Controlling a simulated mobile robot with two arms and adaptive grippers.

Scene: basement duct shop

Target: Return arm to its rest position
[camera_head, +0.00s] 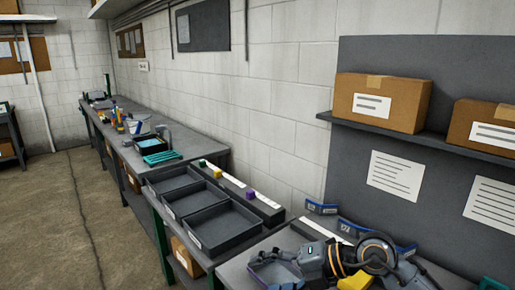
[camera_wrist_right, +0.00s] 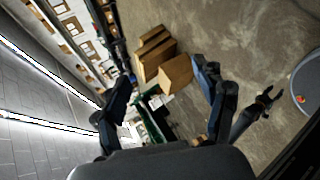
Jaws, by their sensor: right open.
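My right gripper (camera_wrist_right: 162,76) is open in the right wrist view, its two dark fingers spread wide with nothing between them. Beyond the gap are cardboard boxes (camera_wrist_right: 176,74) and the concrete floor, well away from the fingers. A second dark arm with a small claw-like end (camera_wrist_right: 265,98) shows at the right of this view; it looks like my left gripper, too small to judge its jaws.
Dark trays (camera_head: 228,228) stand on the bench, with a rail of coloured blocks (camera_head: 250,196) behind. A shelf (camera_head: 425,131) holds boxes. The floor (camera_head: 50,220) at left is clear.

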